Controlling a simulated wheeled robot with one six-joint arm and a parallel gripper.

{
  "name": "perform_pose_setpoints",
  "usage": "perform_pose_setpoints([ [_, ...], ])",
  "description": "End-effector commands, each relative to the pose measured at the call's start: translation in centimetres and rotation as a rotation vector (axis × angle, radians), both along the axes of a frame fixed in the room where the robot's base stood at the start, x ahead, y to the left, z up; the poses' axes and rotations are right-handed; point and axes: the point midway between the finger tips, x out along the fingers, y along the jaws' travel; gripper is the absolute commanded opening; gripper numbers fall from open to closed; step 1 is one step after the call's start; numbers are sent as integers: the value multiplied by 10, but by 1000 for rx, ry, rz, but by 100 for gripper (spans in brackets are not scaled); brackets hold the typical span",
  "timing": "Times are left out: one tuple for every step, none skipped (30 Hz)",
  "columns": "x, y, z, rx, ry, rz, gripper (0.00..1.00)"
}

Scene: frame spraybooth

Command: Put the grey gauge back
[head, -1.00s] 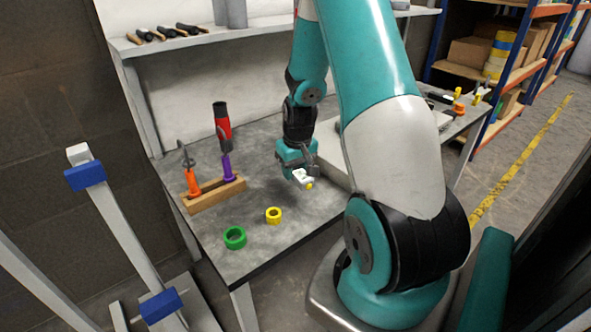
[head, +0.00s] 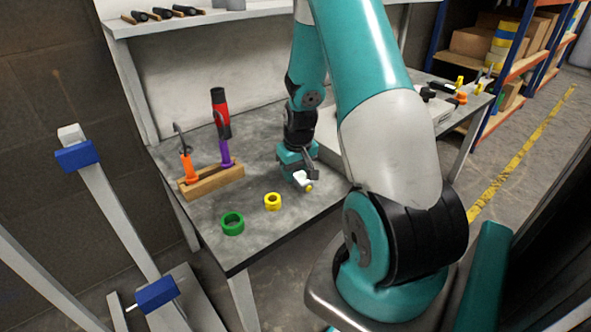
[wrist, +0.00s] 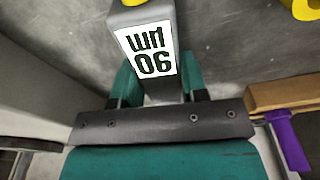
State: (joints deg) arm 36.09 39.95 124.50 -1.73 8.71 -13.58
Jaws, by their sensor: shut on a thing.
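My gripper (head: 300,172) is over the middle of the grey bench and shut on the grey gauge. In the wrist view the gauge (wrist: 178,86) sits between the two fingers of my gripper (wrist: 160,90). It has a white label with dark upside-down characters and a yellow part at its far end. In the head view only the white label and yellow tip of the gauge (head: 303,179) show clearly. I cannot tell its exact height above the bench.
A wooden block (head: 195,188) left of my gripper holds an orange-handled tool (head: 187,167) and a purple-handled tool (head: 225,152); a red-and-black tool (head: 221,118) stands by it. A yellow ring (head: 272,201) and green ring (head: 232,223) lie in front. A pale box (head: 330,140) is at right.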

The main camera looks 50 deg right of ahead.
Motion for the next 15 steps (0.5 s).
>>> perform_pose_setpoints([
  [0,0,1,0,0,0,12],
  [0,0,1,0,0,0,12],
  [0,0,1,0,0,0,42],
  [0,0,1,0,0,0,49],
  [0,0,1,0,0,0,56],
  [0,0,1,0,0,0,65],
  [0,0,1,0,0,0,70],
  [0,0,1,0,0,0,70],
  [0,0,1,0,0,0,70],
  [0,0,1,0,0,0,70],
  [0,0,1,0,0,0,70],
  [0,0,0,0,0,0,70],
  [0,0,0,0,1,0,70],
  [0,0,0,0,1,0,70],
  [0,0,1,0,0,0,70],
])
